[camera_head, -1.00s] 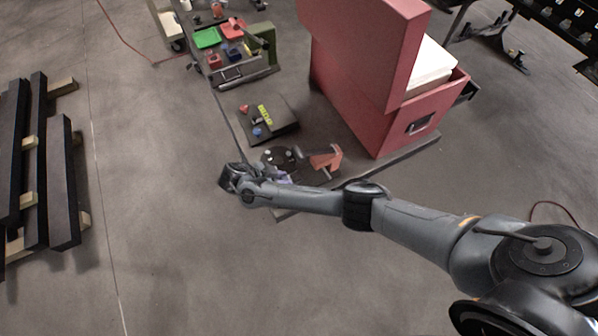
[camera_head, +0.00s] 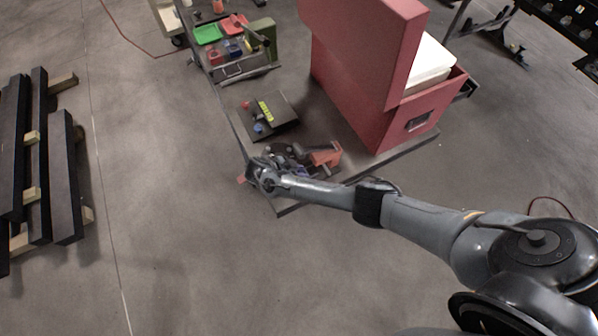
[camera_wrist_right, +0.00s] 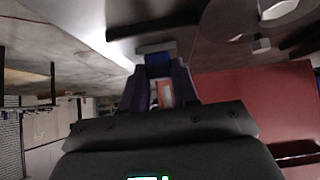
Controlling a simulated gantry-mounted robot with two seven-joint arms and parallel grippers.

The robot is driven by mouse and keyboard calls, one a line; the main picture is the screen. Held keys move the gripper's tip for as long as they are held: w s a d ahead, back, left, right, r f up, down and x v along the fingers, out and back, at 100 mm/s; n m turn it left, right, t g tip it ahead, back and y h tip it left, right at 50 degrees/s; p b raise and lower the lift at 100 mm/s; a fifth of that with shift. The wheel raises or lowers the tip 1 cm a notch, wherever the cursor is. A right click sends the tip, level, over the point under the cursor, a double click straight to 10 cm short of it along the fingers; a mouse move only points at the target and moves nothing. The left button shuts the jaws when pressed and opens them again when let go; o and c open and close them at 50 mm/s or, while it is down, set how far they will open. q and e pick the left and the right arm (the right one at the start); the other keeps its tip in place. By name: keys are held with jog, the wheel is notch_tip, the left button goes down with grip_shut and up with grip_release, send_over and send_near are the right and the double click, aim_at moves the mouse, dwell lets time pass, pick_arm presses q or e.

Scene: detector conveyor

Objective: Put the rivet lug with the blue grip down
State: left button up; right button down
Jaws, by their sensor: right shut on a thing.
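My right gripper (camera_head: 294,155) is over the near end of the bench, next to the dark round fixture (camera_head: 277,150) and the orange-red block (camera_head: 325,157). In the right wrist view, the fingers (camera_wrist_right: 160,85) are closed around the rivet lug, whose blue grip (camera_wrist_right: 158,64) shows at their tips. A small orange-red and pale patch shows between the fingers; I cannot tell what it belongs to. In the head view the lug is too small and covered to make out. Whether it touches a surface is unclear. My left gripper is out of view.
A large red machine (camera_head: 370,75) stands on the bench, right of the fixture. A dark control panel (camera_head: 270,119) with red, yellow and blue parts lies behind the fixture. Farther back are a green tray (camera_head: 208,34) and a red tray (camera_head: 235,25). Dark beams (camera_head: 65,175) lie on the floor at left.

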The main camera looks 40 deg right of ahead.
jog(key=c, duration=0.8)
grip_release()
jog(key=v, duration=1.1)
jog(key=s+a+f+n+t+y, duration=0.25)
jog(key=s+a+n+y, duration=0.45)
jog(key=s+a+n, duration=0.6)
jog(key=s+d+r+n+t, duration=0.1)
jog(key=s+d+r+n, duration=0.2)
jog(key=s, duration=0.1)
jog(key=s+d+r+n+t+y, duration=0.1)
jog(key=s+d+r+n, duration=0.2)
jog(key=d+r, duration=0.1)
jog(key=s+d+r+n+t+y, duration=0.1)
jog(key=s+d+r+n, duration=0.2)
jog(key=s+d, duration=0.1)
jog(key=shift+s+r+n, duration=0.2)
jog(key=shift+s+n, duration=0.15)
jog(key=shift+n, duration=0.05)
